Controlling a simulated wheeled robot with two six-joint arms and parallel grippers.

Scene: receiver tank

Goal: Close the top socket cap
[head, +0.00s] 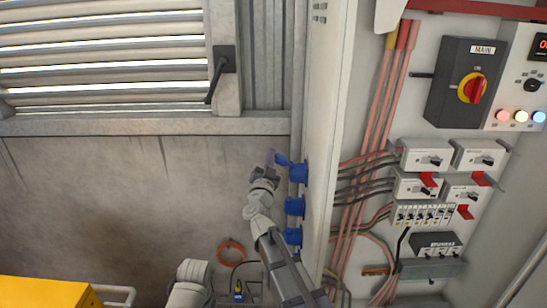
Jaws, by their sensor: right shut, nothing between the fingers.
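Three blue sockets sit in a column on the side of the pale cabinet. The top socket (299,173) has its blue cap (282,160) sticking out to the left, away from the socket body, so it looks open. The middle socket (294,206) and the bottom socket (293,236) show no cap swung out like this. My right gripper (269,160) is shut and empty, just left of the top cap. Whether its fingertips touch the cap I cannot tell. My left gripper is out of view.
The open cabinet holds red and black cables, breakers and a main switch (472,88). A louvred shutter with a black handle (218,78) is at upper left. An orange hose coil (231,252) hangs low on the wall. A yellow box (45,292) is at lower left.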

